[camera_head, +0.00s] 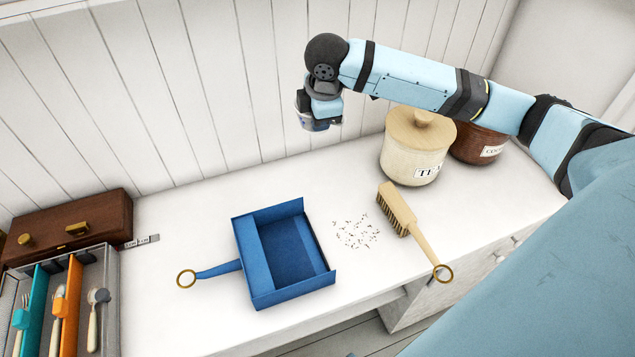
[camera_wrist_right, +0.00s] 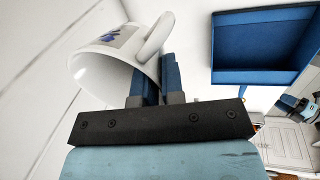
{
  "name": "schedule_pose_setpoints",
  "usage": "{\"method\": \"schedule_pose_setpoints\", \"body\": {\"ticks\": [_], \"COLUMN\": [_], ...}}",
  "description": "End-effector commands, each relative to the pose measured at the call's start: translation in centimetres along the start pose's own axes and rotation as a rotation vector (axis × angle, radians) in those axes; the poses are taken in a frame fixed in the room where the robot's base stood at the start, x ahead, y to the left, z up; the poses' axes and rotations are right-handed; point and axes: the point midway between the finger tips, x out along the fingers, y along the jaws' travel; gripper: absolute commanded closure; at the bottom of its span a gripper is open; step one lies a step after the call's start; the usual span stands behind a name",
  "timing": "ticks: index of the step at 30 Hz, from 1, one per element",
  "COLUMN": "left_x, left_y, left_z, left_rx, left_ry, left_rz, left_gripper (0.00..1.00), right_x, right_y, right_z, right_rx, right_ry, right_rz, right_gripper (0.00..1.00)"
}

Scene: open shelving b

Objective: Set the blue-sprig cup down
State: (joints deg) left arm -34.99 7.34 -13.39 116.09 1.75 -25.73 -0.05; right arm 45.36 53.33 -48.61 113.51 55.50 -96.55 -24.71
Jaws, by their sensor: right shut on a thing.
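My right gripper (camera_head: 320,116) is held up near the plank wall, above the back of the white counter. In the right wrist view, my right gripper (camera_wrist_right: 156,78) is shut on the blue-sprig cup (camera_wrist_right: 92,68), with its blue fingers at the cup's rim beside the handle. The cup is white with a blue mark on its side, and its open mouth shows toward the wrist camera. My left gripper is not in view.
A blue dustpan (camera_head: 252,262) lies on the counter (camera_head: 190,320), with scattered dark bits (camera_head: 357,233) and a brush (camera_head: 398,210) to its right. A tea canister (camera_head: 410,160) and a brown canister (camera_head: 478,146) stand behind. A wooden box (camera_head: 70,228) and cutlery tray (camera_head: 110,300) are left.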

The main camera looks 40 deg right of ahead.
Motion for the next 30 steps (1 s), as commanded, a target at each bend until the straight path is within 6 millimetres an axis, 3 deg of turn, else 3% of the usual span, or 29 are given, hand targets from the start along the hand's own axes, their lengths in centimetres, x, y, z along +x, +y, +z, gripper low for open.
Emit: {"method": "schedule_pose_setpoints", "body": {"ticks": [6,14,24,30], "left_x": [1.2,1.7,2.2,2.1], "left_y": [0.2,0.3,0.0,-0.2], "left_z": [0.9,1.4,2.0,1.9], "left_rx": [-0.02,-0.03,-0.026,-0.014], "left_ry": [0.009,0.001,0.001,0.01], "left_rz": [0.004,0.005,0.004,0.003], "left_gripper": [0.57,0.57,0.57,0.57], "right_x": [0.5,0.9,9.2,13.0], "right_y": [2.3,3.2,1.1,0.2], "right_z": [2.3,3.2,3.3,3.3], "right_rx": [-0.315,-0.469,-0.474,-0.473], "right_ry": [0.076,0.113,0.112,0.113], "right_rz": [0.002,-0.002,-0.005,-0.002], "right_gripper": [1.0,1.0,1.0,1.0]}}
